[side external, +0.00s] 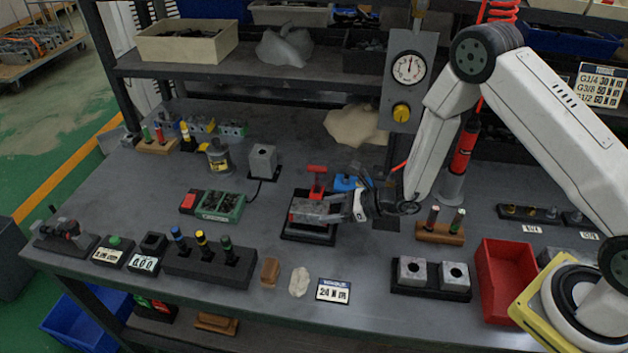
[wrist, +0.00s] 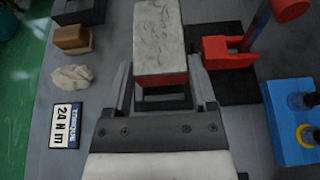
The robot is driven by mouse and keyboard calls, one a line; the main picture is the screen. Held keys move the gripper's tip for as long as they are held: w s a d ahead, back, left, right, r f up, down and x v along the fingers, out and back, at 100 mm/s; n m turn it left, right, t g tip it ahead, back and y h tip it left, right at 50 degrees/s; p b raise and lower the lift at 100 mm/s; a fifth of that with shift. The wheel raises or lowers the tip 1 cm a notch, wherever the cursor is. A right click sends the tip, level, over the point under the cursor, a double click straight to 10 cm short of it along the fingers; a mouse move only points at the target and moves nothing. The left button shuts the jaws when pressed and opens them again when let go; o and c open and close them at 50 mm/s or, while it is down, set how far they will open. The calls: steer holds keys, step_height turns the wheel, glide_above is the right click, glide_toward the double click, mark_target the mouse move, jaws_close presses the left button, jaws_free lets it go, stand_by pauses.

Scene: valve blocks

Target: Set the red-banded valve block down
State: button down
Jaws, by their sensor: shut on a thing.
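The red-banded valve block (side external: 306,211) is a grey metal block with red along its side. It also shows in the wrist view (wrist: 158,38), pale top toward the camera and red at its near end. My gripper (side external: 345,207) is shut on its near end, with one finger on each side in the wrist view (wrist: 163,88). The block is over a black fixture (side external: 308,236) with a red clamp (side external: 317,178) behind it. The clamp also shows at right in the wrist view (wrist: 228,48). I cannot tell whether the block touches the fixture; its underside is hidden.
A blue block (side external: 347,183) stands close behind my gripper. A green tray (side external: 222,206) lies to the left. Two grey blocks sit in a black holder (side external: 431,291) at the front right, beside a red bin (side external: 503,270). A torque card (side external: 333,290) lies in front.

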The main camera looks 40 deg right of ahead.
mark_target(330, 226)
steer(key=shift+f, duration=1.55)
steer(key=shift+f, duration=0.1)
jaws_free()
steer(key=shift+s+d+r, duration=0.35)
steer(key=shift+d, duration=0.1)
steer(key=v, duration=1)
steer(key=shift+s+d+r, duration=0.15)
steer(key=shift+s+d, duration=0.05)
steer(key=shift+s, duration=0.05)
steer(key=shift+a, duration=0.1)
